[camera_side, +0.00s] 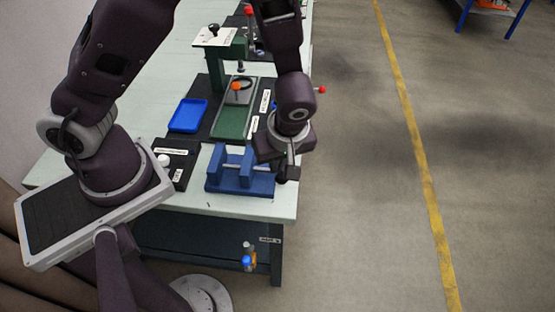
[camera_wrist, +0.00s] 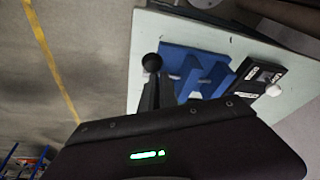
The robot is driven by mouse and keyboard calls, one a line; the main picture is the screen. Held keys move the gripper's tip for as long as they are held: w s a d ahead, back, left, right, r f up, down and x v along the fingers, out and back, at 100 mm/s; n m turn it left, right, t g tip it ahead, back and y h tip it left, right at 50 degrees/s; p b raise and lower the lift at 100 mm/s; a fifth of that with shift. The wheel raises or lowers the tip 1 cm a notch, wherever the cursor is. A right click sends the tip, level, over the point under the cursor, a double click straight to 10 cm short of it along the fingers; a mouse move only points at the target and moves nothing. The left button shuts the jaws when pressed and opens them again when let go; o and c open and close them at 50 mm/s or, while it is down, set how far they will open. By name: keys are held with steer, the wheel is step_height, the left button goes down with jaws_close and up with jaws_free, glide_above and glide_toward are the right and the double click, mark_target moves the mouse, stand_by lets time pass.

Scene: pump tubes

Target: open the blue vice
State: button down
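The blue vice (camera_side: 241,180) sits at the near end of the table, its two upright jaws (camera_side: 232,170) standing apart with a gap between. In the wrist view the blue vice (camera_wrist: 194,70) shows with a metal rod and a black ball knob (camera_wrist: 152,62) on its outer side. My gripper (camera_side: 290,171) is at the right side of the vice, near the table's right edge. In the wrist view the dark fingers (camera_wrist: 155,92) are right by the knob and overlap in the picture. I cannot tell whether they grip it.
A blue tray (camera_side: 188,115) and a green press (camera_side: 233,122) with a red-tipped lever (camera_side: 321,90) stand behind the vice. A black plate with a white knob (camera_side: 164,160) lies to its left. The floor right of the table (camera_side: 350,230) is clear.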

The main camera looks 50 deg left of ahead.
steer(key=shift+s+d+f, duration=0.2)
steer(key=shift+s+d, duration=0.15)
steer(key=shift+d, duration=0.05)
steer(key=w+a+r, duration=0.2)
steer(key=a, duration=0.2)
steer(key=s+d+r, duration=0.4)
steer(key=d+r, duration=0.2)
steer(key=r, duration=0.1)
steer(key=s+a+r+m+h, duration=0.2)
steer(key=r+m, duration=0.1)
steer(key=r, duration=0.2)
steer(key=s+a+r+m+h, duration=0.1)
steer(key=a+r+m, duration=0.1)
steer(key=r, duration=0.3)
steer(key=s+a+r+m+t, duration=0.4)
steer(key=s+r+m, duration=0.3)
steer(key=s+m, duration=0.1)
steer(key=shift+r+m+t, duration=0.25)
steer(key=shift+m+t, duration=0.05)
steer(key=shift+m, duration=0.2)
